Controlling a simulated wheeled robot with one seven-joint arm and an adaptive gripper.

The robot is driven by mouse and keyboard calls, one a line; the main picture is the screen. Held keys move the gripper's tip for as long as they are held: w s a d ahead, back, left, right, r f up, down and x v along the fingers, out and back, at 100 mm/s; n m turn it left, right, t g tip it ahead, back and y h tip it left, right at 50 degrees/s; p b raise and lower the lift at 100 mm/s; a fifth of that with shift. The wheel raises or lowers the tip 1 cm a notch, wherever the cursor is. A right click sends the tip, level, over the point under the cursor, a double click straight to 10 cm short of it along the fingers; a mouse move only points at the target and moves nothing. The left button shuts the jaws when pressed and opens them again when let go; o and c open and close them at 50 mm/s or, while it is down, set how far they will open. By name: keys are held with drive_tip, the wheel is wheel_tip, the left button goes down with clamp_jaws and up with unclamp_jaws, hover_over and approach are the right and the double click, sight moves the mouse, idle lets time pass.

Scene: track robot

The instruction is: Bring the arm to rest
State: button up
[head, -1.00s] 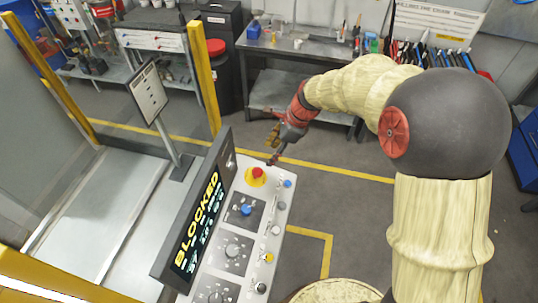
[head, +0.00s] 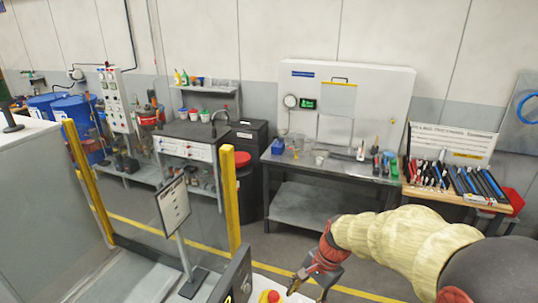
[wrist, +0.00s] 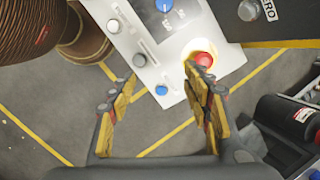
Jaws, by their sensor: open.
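My gripper (head: 308,284) shows at the bottom of the head view, at the end of my cream-covered arm, which reaches in from the lower right. In the wrist view my gripper (wrist: 160,110) is open, its two yellow-padded fingers wide apart with nothing between them but floor and the panel's edge. A control panel (wrist: 190,40) lies beyond the fingers. Its red emergency button (wrist: 203,60) appears close to the right fingertip; whether they touch, I cannot tell. The button (head: 270,296) also shows at the head view's bottom edge, left of my gripper. Most of the panel is out of the head view.
A workbench (head: 330,172) with a white cabinet (head: 345,100) stands behind. A tool rack (head: 455,180) is to the right. A yellow post (head: 230,200) and a sign stand (head: 175,215) are left of my gripper. Open floor lies between panel and bench.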

drive_tip(key=s+d+r+n+t+h+b, duration=0.1)
drive_tip(key=s+d+n+t+b, duration=0.1)
drive_tip(key=s+d+n+b, duration=0.2)
drive_tip(key=s+d+n+t+h+b, duration=0.2)
drive_tip(key=s+d+n+b, duration=0.3)
drive_tip(key=s+b, duration=0.6)
drive_tip(key=s+n+t, duration=0.1)
drive_tip(key=s, duration=0.3)
drive_tip(key=shift+s+r+t+b, duration=0.25)
drive_tip(key=shift+r+t+b, duration=0.05)
drive_tip(key=shift+r, duration=0.1)
